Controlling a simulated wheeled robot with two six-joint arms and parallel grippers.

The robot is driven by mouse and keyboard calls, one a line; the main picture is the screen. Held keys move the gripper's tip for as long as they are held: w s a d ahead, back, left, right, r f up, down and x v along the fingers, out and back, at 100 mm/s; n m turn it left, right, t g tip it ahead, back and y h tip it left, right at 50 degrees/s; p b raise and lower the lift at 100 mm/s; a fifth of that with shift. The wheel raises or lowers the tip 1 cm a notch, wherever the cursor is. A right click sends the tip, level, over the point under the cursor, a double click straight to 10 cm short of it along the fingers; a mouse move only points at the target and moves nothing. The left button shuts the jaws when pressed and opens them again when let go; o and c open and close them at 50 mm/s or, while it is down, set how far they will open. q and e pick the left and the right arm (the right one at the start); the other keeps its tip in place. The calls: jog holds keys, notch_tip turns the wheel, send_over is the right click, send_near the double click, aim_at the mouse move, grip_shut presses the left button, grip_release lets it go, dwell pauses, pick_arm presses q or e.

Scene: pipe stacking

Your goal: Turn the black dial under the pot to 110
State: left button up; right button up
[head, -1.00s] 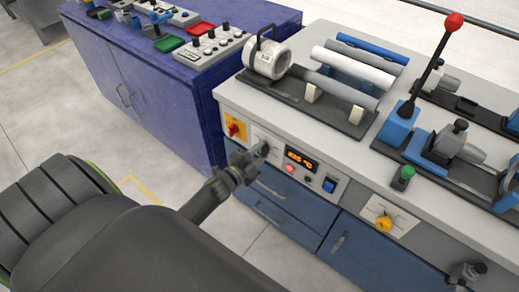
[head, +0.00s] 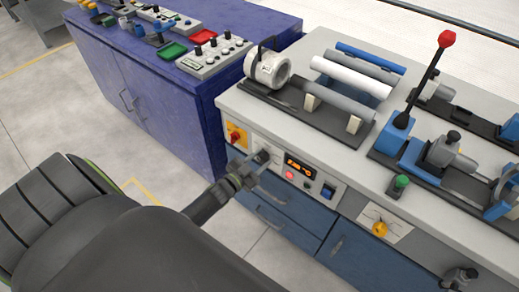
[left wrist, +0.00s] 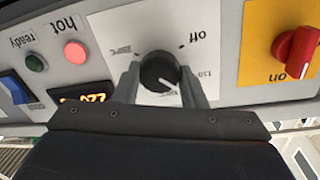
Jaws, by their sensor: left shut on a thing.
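The black dial (left wrist: 158,72) sits on a white scale plate (left wrist: 120,35) on the front panel. My left gripper (left wrist: 162,85) is shut on it, one finger on each side. The left wrist view shows the panel upside down. The dial's white pointer line points to the lower right, a little below the 110 mark, away from "off". The lower scale marks are partly hidden. In the head view my left gripper (head: 250,168) reaches the panel below the white pot (head: 268,68), mostly covering the dial. My right gripper is not in view.
The red knob on yellow (left wrist: 297,55) is close beside the dial. On the other side are the lit red lamp (left wrist: 75,52), green lamp (left wrist: 36,62), blue switch (left wrist: 15,87) and orange display (left wrist: 82,99). Blue drawers (head: 285,195) lie below.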

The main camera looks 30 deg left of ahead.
pick_arm(q)
jog(key=shift+f+n, duration=0.1)
jog(key=shift+n, duration=1.1)
jog(key=o, duration=1)
jog(key=s+a, duration=0.1)
jog(key=s, duration=0.4)
jog(key=s+a, duration=0.1)
jog(key=s, duration=0.5)
jog(key=s+a, duration=0.1)
jog(key=s, duration=0.5)
jog(key=shift+s, duration=0.1)
